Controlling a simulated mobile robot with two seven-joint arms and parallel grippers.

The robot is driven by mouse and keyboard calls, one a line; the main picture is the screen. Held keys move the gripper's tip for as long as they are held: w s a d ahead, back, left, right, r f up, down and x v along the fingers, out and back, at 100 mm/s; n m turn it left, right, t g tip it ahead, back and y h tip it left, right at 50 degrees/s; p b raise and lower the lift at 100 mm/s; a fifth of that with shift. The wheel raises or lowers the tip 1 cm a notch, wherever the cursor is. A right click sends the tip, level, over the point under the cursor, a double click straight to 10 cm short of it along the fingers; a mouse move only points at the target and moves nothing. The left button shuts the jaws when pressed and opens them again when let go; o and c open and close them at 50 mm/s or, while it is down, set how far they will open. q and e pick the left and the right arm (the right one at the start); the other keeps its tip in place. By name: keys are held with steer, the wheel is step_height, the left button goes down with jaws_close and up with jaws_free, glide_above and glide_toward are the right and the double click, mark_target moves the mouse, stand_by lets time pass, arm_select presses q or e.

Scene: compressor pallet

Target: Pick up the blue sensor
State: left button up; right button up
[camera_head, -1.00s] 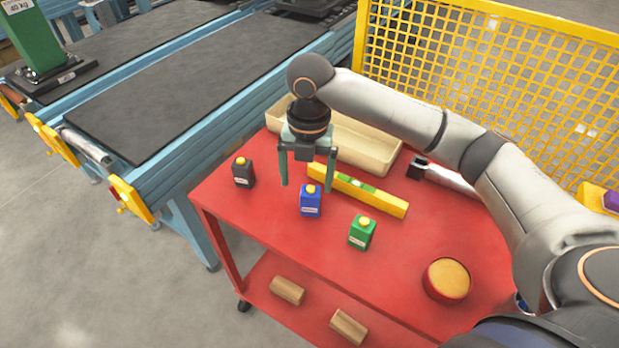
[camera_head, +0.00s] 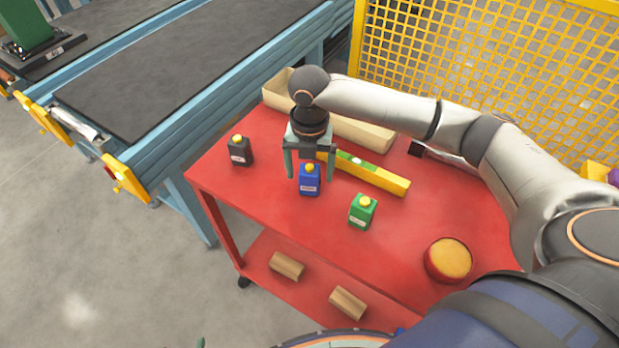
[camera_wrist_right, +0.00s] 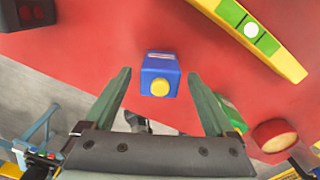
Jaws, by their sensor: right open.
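The blue sensor (camera_head: 309,181) is a small blue block with a yellow knob on top, standing upright on the red cart top (camera_head: 280,212). It also shows in the right wrist view (camera_wrist_right: 160,70), ahead of the fingertips and between their lines. My right gripper (camera_head: 310,172) is open and empty, pointing down just above and behind the sensor in the head view. Its two fingers also show in the right wrist view (camera_wrist_right: 158,78), one on each side of the sensor, with no contact visible. My left gripper is not in view.
A black sensor (camera_head: 240,152) stands left and a green one (camera_head: 362,212) right of the blue sensor. A yellow level (camera_head: 385,181) and beige tray (camera_head: 365,133) lie behind. A red-yellow round button (camera_head: 449,260) sits front right. A conveyor (camera_head: 150,90) is left, yellow mesh (camera_head: 500,60) behind.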

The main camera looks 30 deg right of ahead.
mark_target(310, 178)
steer(key=shift+f, duration=1.5)
steer(key=shift+c, duration=0.4)
jaws_close()
